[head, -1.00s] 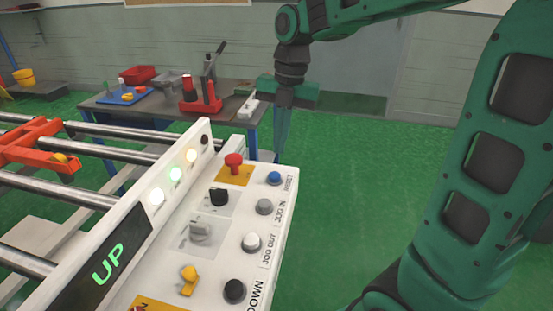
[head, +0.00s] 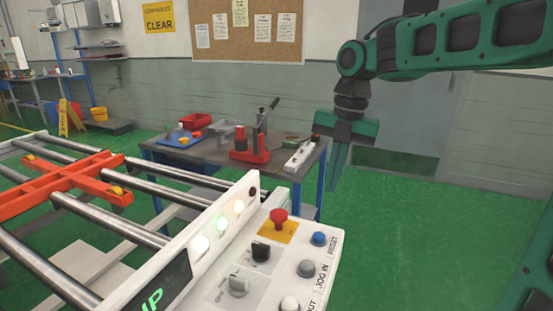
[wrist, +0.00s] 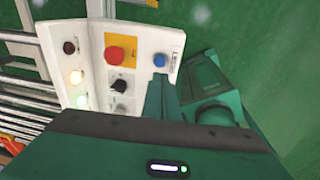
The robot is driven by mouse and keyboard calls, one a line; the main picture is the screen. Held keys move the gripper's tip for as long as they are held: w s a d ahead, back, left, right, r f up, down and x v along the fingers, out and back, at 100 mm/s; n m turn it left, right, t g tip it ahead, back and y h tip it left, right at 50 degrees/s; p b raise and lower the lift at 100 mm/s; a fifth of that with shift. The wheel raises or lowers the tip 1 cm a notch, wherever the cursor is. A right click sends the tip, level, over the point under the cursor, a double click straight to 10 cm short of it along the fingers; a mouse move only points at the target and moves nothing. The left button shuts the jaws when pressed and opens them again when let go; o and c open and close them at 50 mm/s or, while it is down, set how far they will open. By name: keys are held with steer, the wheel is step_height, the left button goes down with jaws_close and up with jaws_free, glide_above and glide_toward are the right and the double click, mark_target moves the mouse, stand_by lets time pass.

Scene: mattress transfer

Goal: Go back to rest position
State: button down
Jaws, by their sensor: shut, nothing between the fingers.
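My gripper (head: 338,180) hangs pointing down from my green arm in the head view, right of the workbench. Its fingers are together with nothing between them. In the wrist view the shut fingers (wrist: 160,98) show over the control panel (wrist: 138,75). The white control panel (head: 283,262) stands in front in the head view, with a red mushroom button (head: 279,219), a blue RESET button (head: 319,239) and a black selector knob (head: 261,251). My gripper appears apart from the panel, beyond its far end.
A roller conveyor (head: 130,215) with an orange frame (head: 60,185) lies at the left. A workbench (head: 215,162) holds a red press (head: 250,152), a red bin (head: 196,120) and a blue tray (head: 180,139). Green floor (head: 430,240) at the right is clear.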

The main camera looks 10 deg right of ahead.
steer(key=s+d+f+m, duration=0.4)
steer(key=s+m, duration=0.4)
steer(key=m, duration=0.3)
steer(key=s+d+f+m+h, duration=0.1)
steer(key=s+d+f+m, duration=0.3)
steer(key=m, duration=0.8)
steer(key=s+d+f+m, duration=0.5)
steer(key=s+d+m, duration=0.3)
steer(key=s+m, duration=0.3)
steer(key=shift+s+m, duration=0.4)
steer(key=shift+m, duration=0.3)
steer(key=shift+d, duration=0.1)
steer(key=shift+w+f+h, duration=0.3)
steer(key=shift+w, duration=0.35)
